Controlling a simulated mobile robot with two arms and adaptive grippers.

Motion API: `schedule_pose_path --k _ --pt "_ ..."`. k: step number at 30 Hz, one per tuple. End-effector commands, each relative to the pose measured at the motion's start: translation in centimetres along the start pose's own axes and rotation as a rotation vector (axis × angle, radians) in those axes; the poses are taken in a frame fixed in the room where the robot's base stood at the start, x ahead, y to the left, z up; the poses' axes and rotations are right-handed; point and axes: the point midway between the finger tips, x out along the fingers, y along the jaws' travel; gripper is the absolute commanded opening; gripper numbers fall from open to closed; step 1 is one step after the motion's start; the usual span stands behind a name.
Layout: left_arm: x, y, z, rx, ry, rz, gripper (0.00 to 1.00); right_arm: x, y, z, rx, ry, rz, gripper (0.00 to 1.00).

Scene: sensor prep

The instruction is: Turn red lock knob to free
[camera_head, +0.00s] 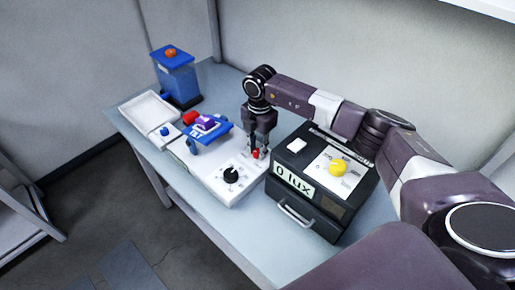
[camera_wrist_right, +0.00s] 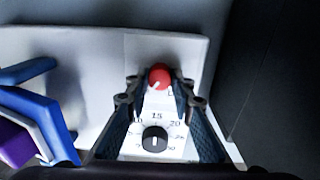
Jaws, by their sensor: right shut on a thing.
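The red lock knob (camera_wrist_right: 160,77) stands on the white panel, above the black dial in the right wrist view. In the head view the red knob (camera_head: 256,154) shows small below my right gripper (camera_head: 259,150). My right gripper (camera_wrist_right: 160,88) points down at the panel, and its fingertips are closed in on the red knob from both sides. A pale pointer mark shows on the knob's top; which label it points to is too small to read. The black dial (camera_head: 231,174) sits on the same white panel (camera_head: 213,183), with a number scale around it. My left gripper is not in view.
A blue cart-like piece (camera_head: 208,132) lies on the panel's left part. A white tray (camera_head: 150,109) and a blue container (camera_head: 176,76) stand farther left.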

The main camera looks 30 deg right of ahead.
Motion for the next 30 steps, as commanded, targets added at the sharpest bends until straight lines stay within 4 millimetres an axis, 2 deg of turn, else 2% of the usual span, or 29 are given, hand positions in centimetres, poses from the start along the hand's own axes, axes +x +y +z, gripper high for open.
schedule_pose_path --k 12,29,30 --pt "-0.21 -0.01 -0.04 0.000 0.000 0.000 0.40 -0.31 0.24 0.20 0.203 -0.012 0.007 0.00" --pt "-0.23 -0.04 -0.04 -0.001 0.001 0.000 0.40 -0.35 0.28 0.25 0.235 -0.014 0.009 0.00" --pt "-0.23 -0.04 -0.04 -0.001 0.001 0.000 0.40 -0.35 0.28 0.25 0.235 -0.014 0.009 0.23"
